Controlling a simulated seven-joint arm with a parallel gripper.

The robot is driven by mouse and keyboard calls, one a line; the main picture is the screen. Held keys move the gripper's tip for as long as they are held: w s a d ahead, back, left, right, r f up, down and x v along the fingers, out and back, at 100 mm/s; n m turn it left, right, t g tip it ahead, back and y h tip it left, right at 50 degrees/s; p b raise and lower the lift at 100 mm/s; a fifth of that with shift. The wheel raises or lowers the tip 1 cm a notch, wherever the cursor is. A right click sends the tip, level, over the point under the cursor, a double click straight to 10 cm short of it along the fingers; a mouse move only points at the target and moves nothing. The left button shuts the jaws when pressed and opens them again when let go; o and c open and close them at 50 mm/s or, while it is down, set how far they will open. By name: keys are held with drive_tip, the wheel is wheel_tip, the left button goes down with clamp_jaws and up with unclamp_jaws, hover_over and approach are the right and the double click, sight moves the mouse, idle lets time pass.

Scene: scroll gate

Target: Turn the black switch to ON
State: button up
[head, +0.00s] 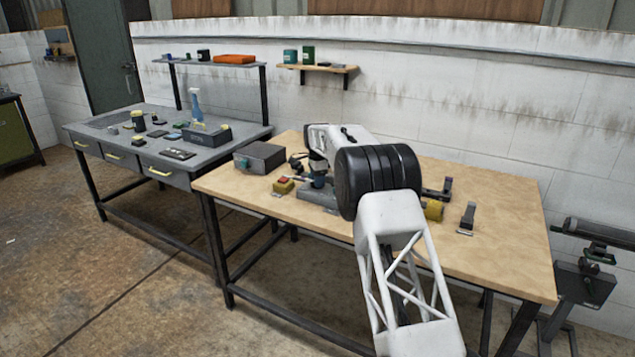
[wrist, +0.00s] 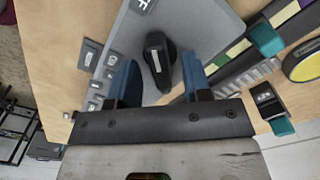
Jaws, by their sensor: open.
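The black switch (wrist: 158,60) is a rotary knob with a white line on it, set on a grey panel (wrist: 215,25). In the wrist view the white line runs nearly up and down the picture, tilted slightly. A white label (wrist: 143,4), cut off by the top edge, shows a letter that looks like F. My gripper (wrist: 157,66) is open, with one blue finger on each side of the knob and a gap visible on both sides. In the head view my gripper (head: 319,179) is low over the grey device on the wooden bench; the knob cannot be made out there.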

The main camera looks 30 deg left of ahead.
drive_tip(key=shift+f, duration=0.45)
clamp_jaws()
